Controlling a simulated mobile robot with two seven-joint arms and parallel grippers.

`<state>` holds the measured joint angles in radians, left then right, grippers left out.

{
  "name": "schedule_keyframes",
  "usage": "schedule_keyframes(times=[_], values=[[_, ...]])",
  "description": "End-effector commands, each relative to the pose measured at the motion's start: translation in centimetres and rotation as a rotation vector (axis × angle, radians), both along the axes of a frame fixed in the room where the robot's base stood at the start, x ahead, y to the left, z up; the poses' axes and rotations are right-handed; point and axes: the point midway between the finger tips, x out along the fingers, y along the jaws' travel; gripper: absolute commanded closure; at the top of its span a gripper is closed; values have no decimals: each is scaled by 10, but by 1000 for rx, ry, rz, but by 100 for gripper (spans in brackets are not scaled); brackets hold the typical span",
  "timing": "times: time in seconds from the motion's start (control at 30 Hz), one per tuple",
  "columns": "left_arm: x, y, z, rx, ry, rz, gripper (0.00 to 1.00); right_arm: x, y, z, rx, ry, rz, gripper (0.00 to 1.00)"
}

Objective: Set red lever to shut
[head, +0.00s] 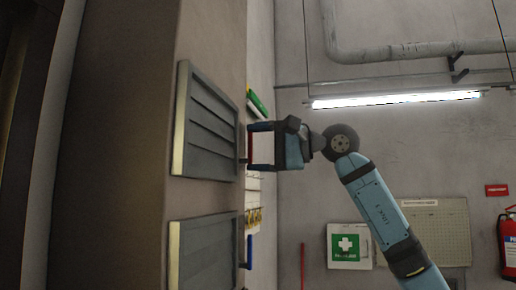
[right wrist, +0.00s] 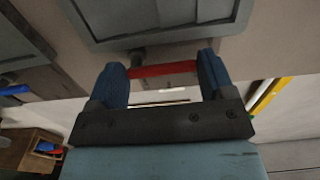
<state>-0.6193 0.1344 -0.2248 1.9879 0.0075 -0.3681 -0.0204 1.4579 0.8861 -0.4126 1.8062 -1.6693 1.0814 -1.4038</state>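The red lever (head: 249,146) stands out from the side of the upper grey louvred panel (head: 208,125). In the right wrist view the red lever (right wrist: 163,69) is a short bar lying crosswise, near a dark round pivot at the panel's edge. My right gripper (head: 262,147) is at the lever, its blue fingers wide apart. In the right wrist view my right gripper (right wrist: 163,77) has one finger near each end of the bar. Whether the fingertips touch the bar is not clear. My left gripper is not in view.
A blue lever (head: 249,251) sits beside the lower louvred panel (head: 203,255). A green first-aid box (head: 347,246), a pegboard (head: 437,233) and a fire extinguisher (head: 509,240) are at the far wall. A wooden box (right wrist: 30,150) shows at lower left in the wrist view.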

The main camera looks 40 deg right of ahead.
Motion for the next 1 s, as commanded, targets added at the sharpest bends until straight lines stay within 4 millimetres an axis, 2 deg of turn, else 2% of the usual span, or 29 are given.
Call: schedule_keyframes(times=[0.03,0.1,0.33,0.47,0.8,1.0], values=[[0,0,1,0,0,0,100,-1,-1,3,2,-6,-2,16],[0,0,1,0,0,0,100,-1,-1,2,2,-5,-2,0],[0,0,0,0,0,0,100,-1,-1,1,1,-3,-1,0],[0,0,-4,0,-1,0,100,-7,-7,-1,1,-3,-2,0],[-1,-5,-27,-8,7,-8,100,-63,-55,-2,2,-5,-5,0],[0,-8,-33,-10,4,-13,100,-91,-78,-1,3,-4,-3,0]])
